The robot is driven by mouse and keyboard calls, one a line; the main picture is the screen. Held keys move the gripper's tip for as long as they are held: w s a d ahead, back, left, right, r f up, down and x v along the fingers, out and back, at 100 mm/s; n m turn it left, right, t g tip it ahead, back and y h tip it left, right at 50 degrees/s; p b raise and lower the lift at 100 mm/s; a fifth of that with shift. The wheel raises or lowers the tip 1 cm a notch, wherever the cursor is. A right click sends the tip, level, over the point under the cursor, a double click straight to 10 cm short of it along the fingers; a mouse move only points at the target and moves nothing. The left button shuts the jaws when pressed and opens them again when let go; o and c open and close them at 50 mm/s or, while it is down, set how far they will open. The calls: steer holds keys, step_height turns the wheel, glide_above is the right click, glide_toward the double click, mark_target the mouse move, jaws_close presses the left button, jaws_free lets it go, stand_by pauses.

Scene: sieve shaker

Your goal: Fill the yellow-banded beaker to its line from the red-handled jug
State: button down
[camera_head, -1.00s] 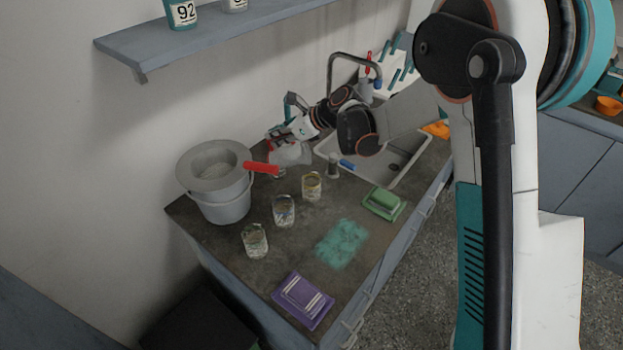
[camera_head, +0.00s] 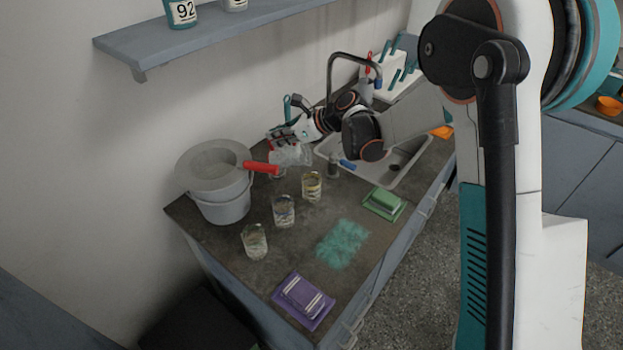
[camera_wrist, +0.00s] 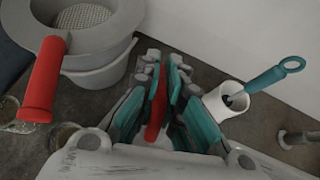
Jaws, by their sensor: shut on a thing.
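My gripper (camera_wrist: 158,100) is shut on the red handle (camera_wrist: 157,108) of the clear jug, which stands between its teal fingers in the wrist view. The jug (camera_head: 292,155) shows in the head view as a clear body below my gripper (camera_head: 287,141), behind the beakers; whether it touches the counter I cannot tell. Its pale body (camera_wrist: 90,140) fills the lower wrist view. The beaker with a yellowish band (camera_head: 312,187) stands upright on the counter, in front and to the right of the jug. Its fill line and liquid level are too small to read.
Two more glass beakers (camera_head: 284,211) (camera_head: 255,241) stand nearer. A grey bucket (camera_head: 222,207) carries a sieve with a red handle (camera_head: 261,167) reaching toward the jug. A white cup (camera_wrist: 226,102) stands beside my fingers.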

steer(key=shift+s+d+f+t+y+b, duration=0.1)
steer(key=shift+s+d+t+y+b, duration=0.15)
steer(key=shift+d+y+b, duration=0.3)
steer(key=shift+s+d+t+y+b, duration=0.1)
steer(key=shift+d+t+y+b, duration=0.2)
steer(key=shift+y+b, duration=0.4)
stand_by(4.4)
